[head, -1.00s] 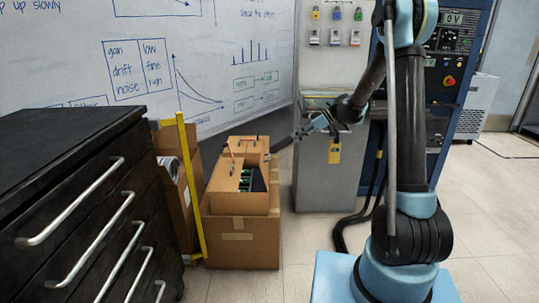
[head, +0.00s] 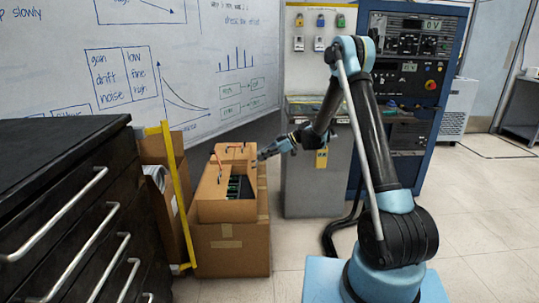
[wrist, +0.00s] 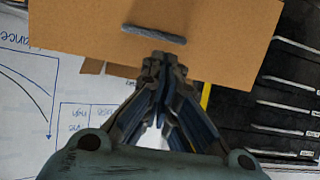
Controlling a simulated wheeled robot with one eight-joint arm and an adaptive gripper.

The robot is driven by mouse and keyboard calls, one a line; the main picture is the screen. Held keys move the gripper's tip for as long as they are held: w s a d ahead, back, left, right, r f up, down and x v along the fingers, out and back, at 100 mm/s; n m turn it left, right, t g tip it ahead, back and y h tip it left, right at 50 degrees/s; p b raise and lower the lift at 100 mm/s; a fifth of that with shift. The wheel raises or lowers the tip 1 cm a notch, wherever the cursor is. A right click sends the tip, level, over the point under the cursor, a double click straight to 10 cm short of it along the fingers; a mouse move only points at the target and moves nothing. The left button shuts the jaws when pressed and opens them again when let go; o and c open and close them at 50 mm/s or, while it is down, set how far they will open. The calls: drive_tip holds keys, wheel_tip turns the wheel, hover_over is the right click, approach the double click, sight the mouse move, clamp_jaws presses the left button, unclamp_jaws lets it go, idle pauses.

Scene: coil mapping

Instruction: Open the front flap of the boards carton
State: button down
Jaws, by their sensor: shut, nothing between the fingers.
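The boards carton (head: 226,210) is a brown cardboard box standing on a larger taped carton (head: 228,250) near the whiteboard. Its top is partly open, and green boards (head: 234,187) show in a dark gap at its right. Brown cardboard covers the left and back of the top, with small red parts on it. I cannot tell which panel is the front flap. My gripper (head: 262,155) is shut and empty beside the carton's back right corner. In the wrist view its fingertips (wrist: 163,62) overlap the lower edge of a cardboard panel (wrist: 80,35) with a dark strip; contact is unclear.
A black drawer cabinet (head: 60,150) with metal handles stands at the left. A yellow upright strip (head: 180,195) and another carton (head: 158,150) stand between it and the boards carton. A grey cabinet (head: 310,190) is at the right. The floor in front is partly clear.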

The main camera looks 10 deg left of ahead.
drive_tip(key=shift+x, duration=1.9)
drive_tip(key=shift+a, duration=0.1)
